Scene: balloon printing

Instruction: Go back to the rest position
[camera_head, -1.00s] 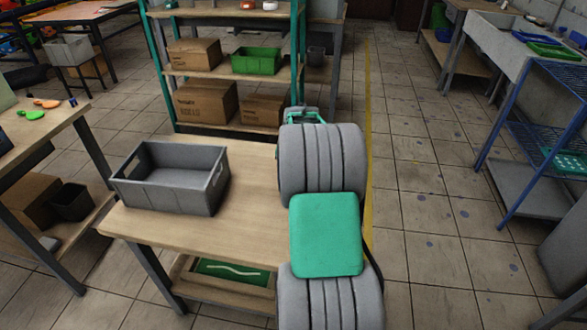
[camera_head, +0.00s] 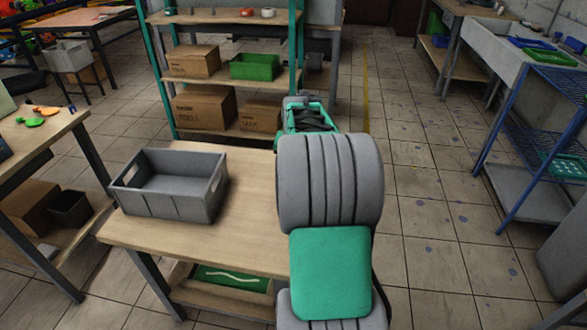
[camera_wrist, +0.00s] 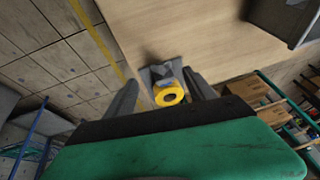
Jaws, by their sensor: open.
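My gripper (camera_wrist: 160,77) is open in the wrist view, with its two dark fingers spread apart. A yellow ring-shaped item (camera_wrist: 168,94) with a grey holder-like part behind it shows between the fingers, over the wooden table. I cannot tell how far it is from the fingers. In the head view, my grey and green arm reaches forward along the right side of the wooden table (camera_head: 245,235). The fingers and the yellow item are hidden there behind the arm.
A grey open crate (camera_head: 170,200) stands on the table's left part and looks empty. A green-framed shelf (camera_head: 300,50) with boxes and a green bin stands behind. A blue rack (camera_head: 515,180) is at the right. Tiled floor lies clear between.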

